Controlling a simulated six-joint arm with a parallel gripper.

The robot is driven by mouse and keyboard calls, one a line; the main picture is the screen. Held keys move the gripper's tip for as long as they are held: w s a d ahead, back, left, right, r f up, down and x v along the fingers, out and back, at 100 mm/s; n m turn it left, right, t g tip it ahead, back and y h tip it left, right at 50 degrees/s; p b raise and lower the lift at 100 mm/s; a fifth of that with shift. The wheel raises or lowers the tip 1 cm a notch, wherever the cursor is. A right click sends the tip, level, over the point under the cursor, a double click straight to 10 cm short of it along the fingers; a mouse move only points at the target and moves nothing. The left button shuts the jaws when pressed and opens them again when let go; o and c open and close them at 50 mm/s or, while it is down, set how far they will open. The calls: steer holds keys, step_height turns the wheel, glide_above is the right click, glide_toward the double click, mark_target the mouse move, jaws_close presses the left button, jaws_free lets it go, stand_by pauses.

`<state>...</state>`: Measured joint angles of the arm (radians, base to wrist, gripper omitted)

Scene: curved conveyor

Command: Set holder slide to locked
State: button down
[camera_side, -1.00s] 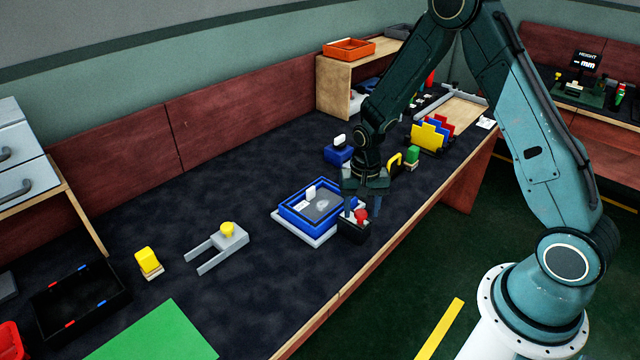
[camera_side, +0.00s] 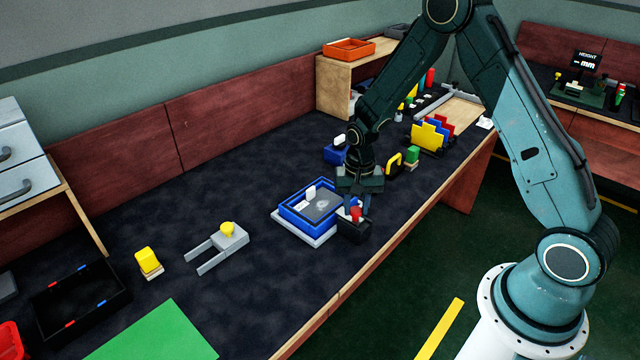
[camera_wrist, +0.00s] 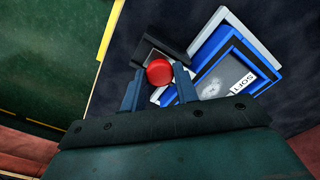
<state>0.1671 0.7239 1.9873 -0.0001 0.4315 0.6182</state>
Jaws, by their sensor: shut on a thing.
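The holder is a small black block (camera_side: 354,230) at the near right corner of the blue tray, close to the table's front edge. Its slide has a round red knob (camera_side: 355,213) on top. My gripper (camera_side: 359,206) points down over the block and is shut on the red knob. In the wrist view, the knob (camera_wrist: 159,72) sits between the two fingers of my gripper (camera_wrist: 158,88). The black block (camera_wrist: 163,48) shows beyond the knob. The fingers hide part of the block, and no lock marking is readable.
A blue tray (camera_side: 290,219) with a white label reading SOFT (camera_wrist: 243,84) stands beside the holder. A blue block with a white top (camera_side: 338,153), a yellow handle (camera_side: 394,164) and a green block (camera_side: 412,154) stand behind.

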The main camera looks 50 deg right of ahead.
steer(key=shift+w, duration=1)
steer(key=c, duration=1.1)
jaws_free()
steer(key=shift+o, duration=0.2)
steer(key=shift+r, duration=0.1)
step_height(320, 180, up, 14)
